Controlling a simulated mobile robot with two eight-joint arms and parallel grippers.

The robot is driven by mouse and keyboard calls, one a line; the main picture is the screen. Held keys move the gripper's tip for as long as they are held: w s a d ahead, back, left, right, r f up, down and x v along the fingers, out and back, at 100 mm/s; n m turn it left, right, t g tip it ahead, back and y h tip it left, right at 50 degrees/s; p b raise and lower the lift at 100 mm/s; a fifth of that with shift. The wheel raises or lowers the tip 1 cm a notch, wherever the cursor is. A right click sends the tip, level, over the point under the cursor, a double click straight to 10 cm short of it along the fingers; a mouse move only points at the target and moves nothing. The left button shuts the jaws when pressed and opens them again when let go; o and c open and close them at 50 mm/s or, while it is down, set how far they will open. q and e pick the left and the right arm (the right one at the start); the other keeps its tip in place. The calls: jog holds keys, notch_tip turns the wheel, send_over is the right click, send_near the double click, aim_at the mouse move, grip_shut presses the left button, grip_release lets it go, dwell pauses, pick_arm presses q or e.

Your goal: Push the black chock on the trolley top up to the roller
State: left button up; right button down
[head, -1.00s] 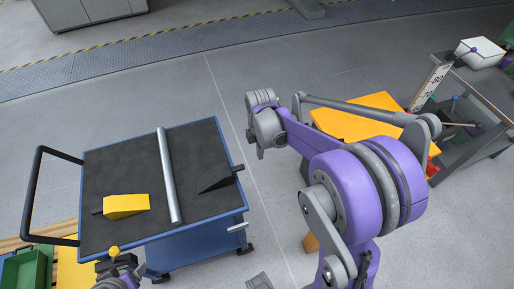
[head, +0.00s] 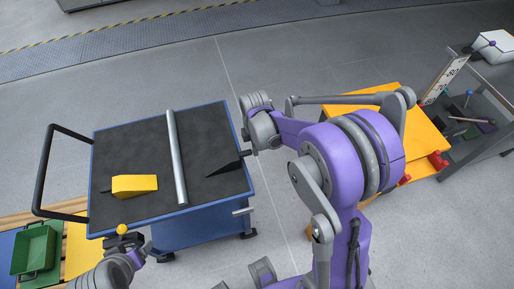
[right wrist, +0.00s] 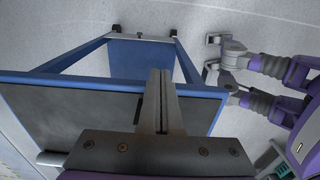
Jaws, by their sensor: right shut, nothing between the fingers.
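The roller (head: 176,157) is a silver bar across the top, left of the chock with a gap of bare mat between. My right gripper is shut and empty; its fingers (right wrist: 155,76) show in the right wrist view at the trolley's edge. In the head view my right wrist hides them, close to the peg; contact cannot be told. My left gripper (head: 135,248) is low left, partly hidden, jaws unclear.
A yellow chock (head: 135,185) sits left of the roller. The trolley has a black push handle (head: 46,170) at left. A yellow-knobbed part (head: 122,229) stands at its front edge. A green bin (head: 35,248) is at lower left; an orange-yellow surface (head: 415,125) lies right.

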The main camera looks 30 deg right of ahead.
aim_at(235, 154)
jog(key=a, duration=0.2)
jog(key=w+a, duration=0.1)
jog(key=a, duration=0.1)
jog(key=a+b, duration=0.1)
jog(key=a, duration=0.2)
jog(key=shift+w, duration=0.3)
pick_arm(q)
jog(key=shift+s+f, duration=0.2)
jog(key=shift+f, duration=0.35)
